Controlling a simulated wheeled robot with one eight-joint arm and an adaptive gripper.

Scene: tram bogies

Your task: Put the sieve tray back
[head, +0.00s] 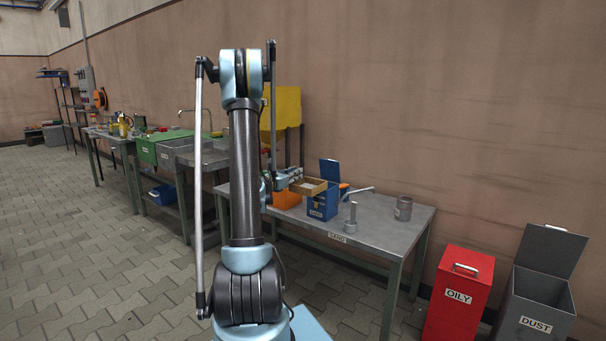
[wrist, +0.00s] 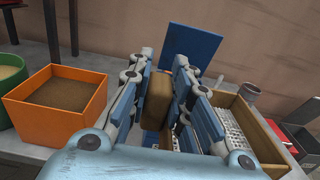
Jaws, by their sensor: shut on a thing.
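The sieve tray (head: 309,187) is a shallow wooden frame. In the wrist view its mesh floor shows beside its wooden rim (wrist: 258,128). My gripper (head: 291,179) is shut on one wooden side of it; in the wrist view the fingers (wrist: 163,82) stand either side of that wood. The tray is over or beside the top of the blue box (head: 323,206), whose blue lid (head: 330,170) stands open behind. I cannot tell whether the tray touches the box. My fingers hide part of the tray and most of the box in the wrist view.
An orange box (wrist: 60,100) of brown material stands left of the blue box, with a green container (wrist: 12,85) beyond. A metal piece (head: 351,220) and a grey tin (head: 404,208) stand on the bench (head: 385,230). Red (head: 458,290) and grey (head: 537,300) bins stand right.

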